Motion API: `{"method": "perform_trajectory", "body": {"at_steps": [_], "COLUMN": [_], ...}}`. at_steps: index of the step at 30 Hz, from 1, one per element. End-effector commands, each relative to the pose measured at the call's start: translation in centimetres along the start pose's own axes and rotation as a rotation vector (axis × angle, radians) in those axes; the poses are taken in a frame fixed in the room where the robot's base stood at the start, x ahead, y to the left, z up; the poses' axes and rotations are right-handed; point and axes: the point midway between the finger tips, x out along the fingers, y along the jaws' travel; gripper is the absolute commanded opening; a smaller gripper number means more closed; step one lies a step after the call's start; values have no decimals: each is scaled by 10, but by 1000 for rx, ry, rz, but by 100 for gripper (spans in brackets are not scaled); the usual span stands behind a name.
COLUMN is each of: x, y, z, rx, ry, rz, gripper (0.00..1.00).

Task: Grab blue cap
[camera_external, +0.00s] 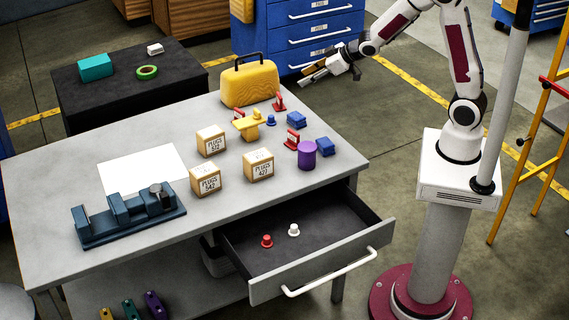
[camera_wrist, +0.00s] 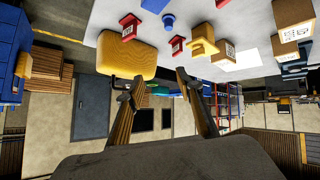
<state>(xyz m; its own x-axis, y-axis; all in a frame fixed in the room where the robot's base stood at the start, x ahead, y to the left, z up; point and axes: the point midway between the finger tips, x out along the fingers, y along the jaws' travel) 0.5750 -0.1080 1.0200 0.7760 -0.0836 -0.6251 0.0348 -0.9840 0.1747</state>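The blue cap (camera_external: 270,120) is a small knob-shaped piece standing on the grey table (camera_external: 60,185), near its back right side. It also shows at the top of the wrist view (camera_wrist: 168,20). My gripper (camera_external: 308,76) is in the air beyond the table's back right edge, well apart from the cap. In the wrist view my gripper (camera_wrist: 158,78) has its two fingers spread, with nothing between them.
Near the cap are a yellow case (camera_external: 249,85), red clamps (camera_external: 279,102), blue blocks (camera_external: 297,119), a yellow part (camera_external: 246,126) and a purple cylinder (camera_external: 307,155). Plug boxes (camera_external: 258,164) stand farther forward. The open drawer (camera_external: 340,222) holds a red cap (camera_external: 267,241) and a white cap (camera_external: 293,230).

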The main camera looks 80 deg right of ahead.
Motion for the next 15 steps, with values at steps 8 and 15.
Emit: {"method": "perform_trajectory", "body": {"at_steps": [8, 15], "x": [50, 87], "y": [0, -4], "z": [13, 29], "rx": [-4, 3], "ry": [59, 115], "rz": [-47, -98], "gripper": [37, 37]}}
